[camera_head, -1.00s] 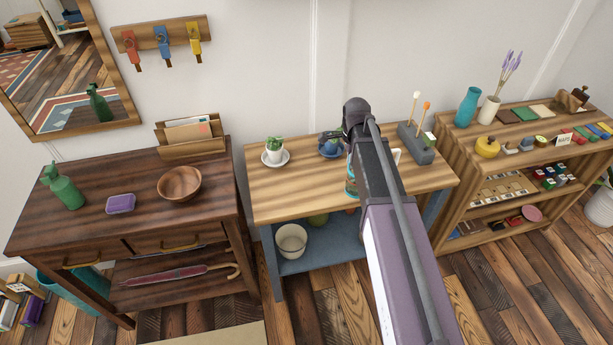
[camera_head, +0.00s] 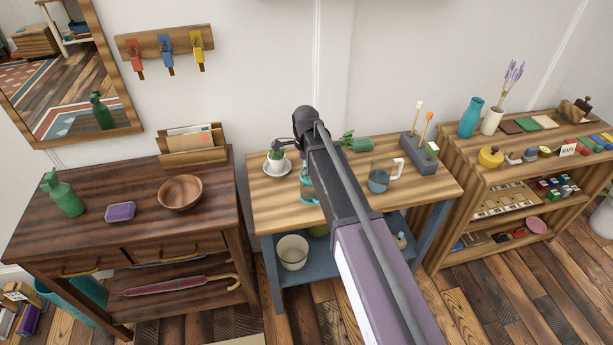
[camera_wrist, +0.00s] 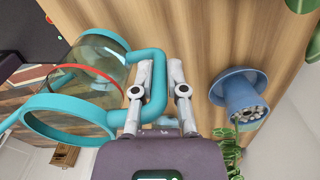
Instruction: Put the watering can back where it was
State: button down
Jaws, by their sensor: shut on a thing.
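My gripper (camera_wrist: 160,72) is shut on the teal handle of a clear vessel (camera_wrist: 102,58) with teal rims and a red line round it. I cannot tell for sure that this is the watering can. In the head view part of the vessel (camera_head: 308,196) shows beside my arm, over the light wooden table (camera_head: 272,203); whether it touches the top is unclear. A blue pot on a blue saucer (camera_wrist: 246,84) is right of my gripper in the wrist view; my arm hides it in the head view. A green pot with leaves (camera_head: 358,145) lies tipped behind my arm.
A white potted plant (camera_head: 276,158) stands left of my gripper. A clear jug with a white handle (camera_head: 380,178) and a grey holder (camera_head: 418,150) stand to the right. A darker table (camera_head: 120,180) with a spray bottle (camera_head: 66,195) is at left, shelves (camera_head: 475,190) at right.

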jog(key=shift+f, duration=0.1)
dwell(0.3)
jog(key=shift+f+b, duration=1.7)
jog(key=shift+b, duration=0.1)
jog(key=shift+f, duration=0.15)
jog(key=c, duration=0.7)
grip_release()
jog(key=shift+r, duration=0.2)
notch_tip(320, 180, up, 12)
jog(key=p, duration=1.2)
jog(key=shift+w+a, duration=0.1)
